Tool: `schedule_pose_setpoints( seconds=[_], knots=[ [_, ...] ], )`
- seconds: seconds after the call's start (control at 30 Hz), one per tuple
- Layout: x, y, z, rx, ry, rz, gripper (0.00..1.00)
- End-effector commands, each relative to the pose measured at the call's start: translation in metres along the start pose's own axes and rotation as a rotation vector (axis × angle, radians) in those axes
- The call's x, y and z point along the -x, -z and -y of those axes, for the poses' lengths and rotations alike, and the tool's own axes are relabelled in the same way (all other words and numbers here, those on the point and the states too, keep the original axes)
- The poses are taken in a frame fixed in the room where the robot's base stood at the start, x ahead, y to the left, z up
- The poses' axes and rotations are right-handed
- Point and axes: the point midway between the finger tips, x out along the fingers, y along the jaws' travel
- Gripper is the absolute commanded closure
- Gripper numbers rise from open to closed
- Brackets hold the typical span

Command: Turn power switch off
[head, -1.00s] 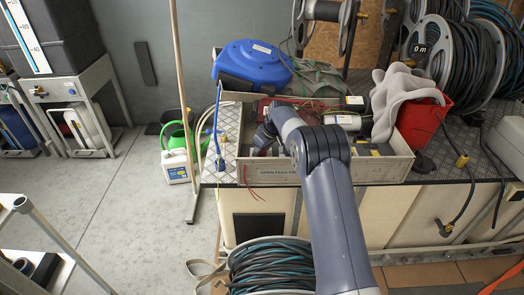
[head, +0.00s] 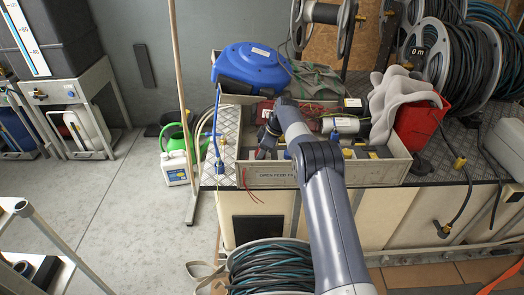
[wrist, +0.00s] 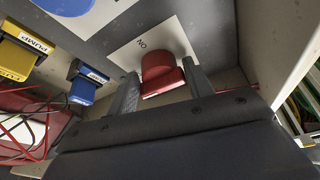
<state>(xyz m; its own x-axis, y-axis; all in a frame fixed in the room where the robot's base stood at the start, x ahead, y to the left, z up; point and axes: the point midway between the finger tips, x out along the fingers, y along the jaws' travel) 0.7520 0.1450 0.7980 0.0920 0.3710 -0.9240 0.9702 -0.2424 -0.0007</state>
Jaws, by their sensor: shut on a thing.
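The power switch is a red rotary knob (wrist: 160,72) on a pale plate (wrist: 125,55), seen in the wrist view. The plate carries dark letters reading "ON", upside down beside the knob. My gripper (wrist: 160,86) has one finger on each side of the knob's red handle and is shut on it. A pale mark shows along the handle's near edge. In the head view my gripper (head: 264,146) is down inside the left part of the grey open-topped box (head: 275,176); the knob cannot be made out there.
In the wrist view, a yellow block (wrist: 17,58) and a blue block (wrist: 84,88), both labelled, sit left of the knob. Box walls stand close to the gripper. A blue reel (head: 250,66), grey folded cloth (head: 398,102) and red container (head: 422,122) surround the box.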

Motion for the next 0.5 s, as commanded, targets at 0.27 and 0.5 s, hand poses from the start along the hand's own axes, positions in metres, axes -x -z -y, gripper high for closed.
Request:
schedule_pose_setpoints(
  seconds=[0.27,0.5],
  knots=[
    [0.0007,0.0001,-0.0004,0.004,-0.001,0.000,0.74],
    [0.0005,0.0001,-0.0004,0.004,-0.001,0.000,0.41]
  ],
)
